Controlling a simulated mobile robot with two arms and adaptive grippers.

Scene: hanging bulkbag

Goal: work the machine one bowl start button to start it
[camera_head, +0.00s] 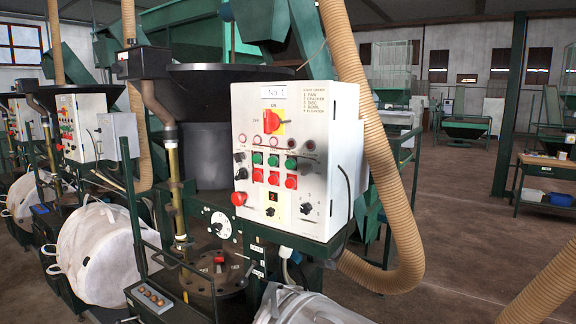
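The control box (315,200) of the machine labelled No. 1 stands in the middle of the view, its panel facing me. A row of green buttons (273,160) sits above a row of red buttons (274,178). Small print by each button is too small to read, so I cannot tell which is the bowl start button. A start order list (403,97) at the upper right seems to include the bowl. A red rotary switch (271,121) on yellow sits above a row of lamps. Neither of my grippers is in view.
A tan corrugated hose (377,130) runs down the box's right side. White bulk bags (100,255) hang at left. Another control box (80,128) stands further left. A table (545,163) with a blue bin is at far right. The floor between is mostly clear.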

